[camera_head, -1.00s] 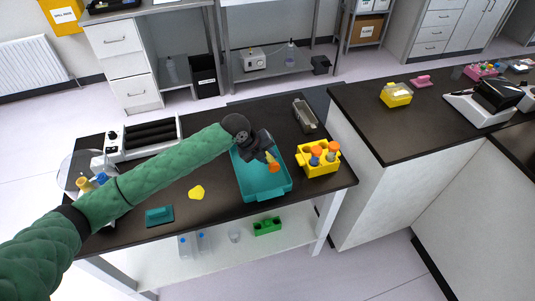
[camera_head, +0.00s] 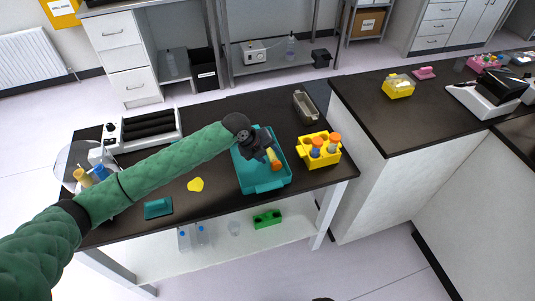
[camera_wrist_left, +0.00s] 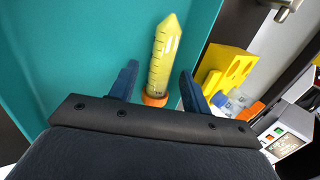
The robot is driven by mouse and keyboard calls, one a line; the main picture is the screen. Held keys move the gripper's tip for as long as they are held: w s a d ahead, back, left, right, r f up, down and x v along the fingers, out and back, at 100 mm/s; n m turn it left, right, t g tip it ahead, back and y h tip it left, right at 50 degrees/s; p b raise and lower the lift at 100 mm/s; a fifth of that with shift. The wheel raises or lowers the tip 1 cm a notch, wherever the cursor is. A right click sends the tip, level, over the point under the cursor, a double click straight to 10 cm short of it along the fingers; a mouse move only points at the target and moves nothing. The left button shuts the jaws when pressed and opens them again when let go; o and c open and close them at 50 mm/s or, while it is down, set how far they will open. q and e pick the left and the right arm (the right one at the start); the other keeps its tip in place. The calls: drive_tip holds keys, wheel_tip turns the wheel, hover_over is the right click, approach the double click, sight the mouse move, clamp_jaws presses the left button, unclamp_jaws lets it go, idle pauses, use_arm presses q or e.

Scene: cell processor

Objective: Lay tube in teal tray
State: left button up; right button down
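The tube (camera_head: 273,155), with a yellowish body and an orange cap, lies in the teal tray (camera_head: 262,187). In the left wrist view the tube (camera_wrist_left: 164,55) lies against the teal tray floor (camera_wrist_left: 75,55), with its pointed end away from me and its orange cap close to my gripper. My left gripper (camera_head: 268,149) is over the tray. In the left wrist view my left gripper's fingers (camera_wrist_left: 158,88) are spread on either side of the cap end, with a gap on both sides. My right gripper is not in view.
A yellow rack (camera_head: 305,152) with capped tubes stands right of the tray. A grey tray (camera_head: 305,107) lies behind it. A yellow piece (camera_head: 196,185) and a teal block (camera_head: 158,208) lie on the left. A roller device (camera_head: 150,133) stands at the back left.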

use_arm(q)
drive_tip(key=shift+s+a+f, duration=0.1)
drive_tip(key=shift+f, duration=0.1)
